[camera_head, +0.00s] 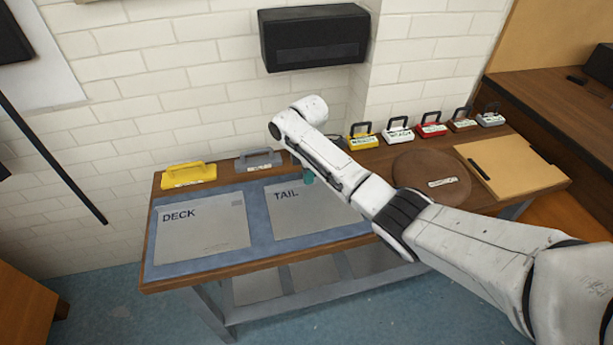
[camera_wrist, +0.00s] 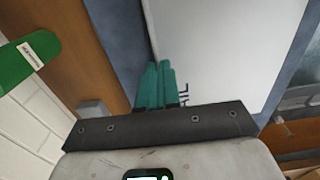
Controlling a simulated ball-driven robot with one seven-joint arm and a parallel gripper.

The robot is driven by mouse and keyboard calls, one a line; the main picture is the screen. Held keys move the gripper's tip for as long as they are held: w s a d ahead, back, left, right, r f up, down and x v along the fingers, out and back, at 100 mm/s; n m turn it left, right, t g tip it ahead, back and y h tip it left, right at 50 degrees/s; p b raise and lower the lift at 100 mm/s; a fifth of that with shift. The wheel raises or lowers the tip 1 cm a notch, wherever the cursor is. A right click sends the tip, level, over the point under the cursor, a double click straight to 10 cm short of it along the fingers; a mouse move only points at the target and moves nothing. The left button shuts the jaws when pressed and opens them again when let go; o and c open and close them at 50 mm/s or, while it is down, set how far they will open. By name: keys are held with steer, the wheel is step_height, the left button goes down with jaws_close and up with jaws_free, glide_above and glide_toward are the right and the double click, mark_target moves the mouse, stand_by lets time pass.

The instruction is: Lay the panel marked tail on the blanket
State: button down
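The grey panel marked TAIL (camera_head: 298,212) lies flat on the blue blanket (camera_head: 258,225) on the wooden table, right of a like panel marked DECK (camera_head: 205,230). My arm covers the TAIL panel's upper right part. My gripper (camera_head: 308,178) points down at the panel's far edge, past its lettering. In the wrist view my gripper's teal fingers (camera_wrist: 157,82) are close together, with no object visible between them. The TAIL panel (camera_wrist: 215,50) fills the view right of them, its lettering partly hidden. I cannot tell whether the fingertips touch it.
A yellow handled block (camera_head: 190,175) and a grey one (camera_head: 258,160) stand at the table's back. A green one (camera_wrist: 32,62) shows in the wrist view. Several more line the back right. A round brown pad (camera_head: 430,172) and tan board (camera_head: 510,165) lie on the right.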

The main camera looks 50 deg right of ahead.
steer(key=c, duration=1.4)
jaws_free()
steer(key=shift+f, duration=0.1)
steer(key=shift+o, duration=0.2)
step_height(320, 180, up, 12)
steer(key=a+f, duration=0.2)
steer(key=a, duration=0.2)
steer(key=s+a+f+m, duration=0.1)
steer(key=a+f, duration=0.1)
steer(key=a, duration=0.2)
steer(key=s+a+f+m+t+y, duration=0.1)
steer(key=a+f, duration=0.2)
steer(key=a, duration=0.2)
steer(key=shift+s, duration=0.2)
steer(key=s+a+f+m, duration=0.1)
steer(key=s+a, duration=0.1)
steer(key=s+a+f+m, duration=0.1)
steer(key=s+a+f, duration=0.1)
steer(key=s+a, duration=0.1)
steer(key=s+a+f+m, duration=0.1)
steer(key=s+a, duration=0.1)
steer(key=shift+s+a+f+t+y, duration=0.2)
steer(key=shift+a+f+t+y, duration=0.1)
steer(key=shift+f+y, duration=0.1)
steer(key=s+f+m+h, duration=0.2)
steer(key=s+m, duration=0.4)
steer(key=s, duration=1.6)
steer(key=shift+s+d+f+m, duration=0.15)
steer(key=shift+s+f+m, duration=0.15)
steer(key=shift+f+m, duration=0.1)
